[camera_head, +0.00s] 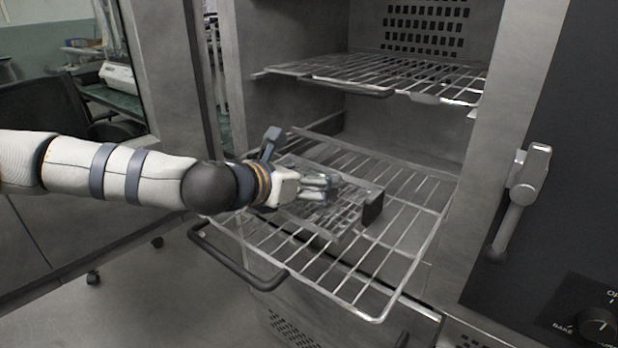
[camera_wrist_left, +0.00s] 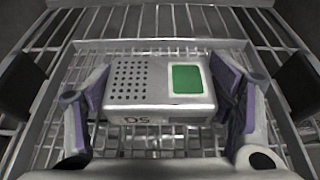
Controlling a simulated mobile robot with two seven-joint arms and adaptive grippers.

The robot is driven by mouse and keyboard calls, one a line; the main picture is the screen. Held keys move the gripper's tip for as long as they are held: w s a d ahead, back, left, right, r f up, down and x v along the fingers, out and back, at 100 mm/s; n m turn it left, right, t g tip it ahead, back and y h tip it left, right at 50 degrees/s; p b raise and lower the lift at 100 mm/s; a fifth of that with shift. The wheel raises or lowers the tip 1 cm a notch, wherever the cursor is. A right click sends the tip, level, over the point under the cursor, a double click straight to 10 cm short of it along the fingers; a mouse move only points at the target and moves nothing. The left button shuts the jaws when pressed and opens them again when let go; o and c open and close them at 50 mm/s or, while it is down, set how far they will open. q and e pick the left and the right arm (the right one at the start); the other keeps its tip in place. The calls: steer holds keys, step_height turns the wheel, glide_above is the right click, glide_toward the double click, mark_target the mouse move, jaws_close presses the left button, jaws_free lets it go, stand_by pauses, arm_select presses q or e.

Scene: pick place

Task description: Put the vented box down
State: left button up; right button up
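The vented box (camera_wrist_left: 150,88) is a small grey box with a grid of dark holes, a green square and lettering on its front edge. In the wrist view it lies between the two purple-padded fingers of my left gripper (camera_wrist_left: 161,92), whose pads meet its sides. In the head view the left gripper (camera_head: 314,187) reaches in from the left over a wire basket (camera_head: 345,222), and the box is mostly hidden by the fingers. The box is within the basket's outline; whether it touches the basket floor I cannot tell. My right gripper is not in view.
The basket, with dark end handles (camera_head: 373,207), sits on a pulled-out lower oven rack (camera_head: 375,300). An empty upper rack (camera_head: 390,75) hangs above.

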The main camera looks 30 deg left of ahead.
arm_select(q)
steer(key=o, duration=0.3)
steer(key=shift+o, duration=0.2)
steer(key=shift+r, duration=0.1)
steer(key=shift+s+r, duration=0.2)
steer(key=shift+r, duration=0.1)
steer(key=p+v, duration=0.1)
steer(key=v, duration=0.2)
steer(key=p+v, duration=0.2)
steer(key=v, duration=0.2)
steer(key=p+v, duration=0.1)
steer(key=v, duration=0.3)
steer(key=shift+r+p, duration=0.35)
steer(key=shift+r, duration=0.05)
steer(key=shift+s+f, duration=0.1)
steer(key=shift+s, duration=0.1)
steer(key=shift+f, duration=0.3)
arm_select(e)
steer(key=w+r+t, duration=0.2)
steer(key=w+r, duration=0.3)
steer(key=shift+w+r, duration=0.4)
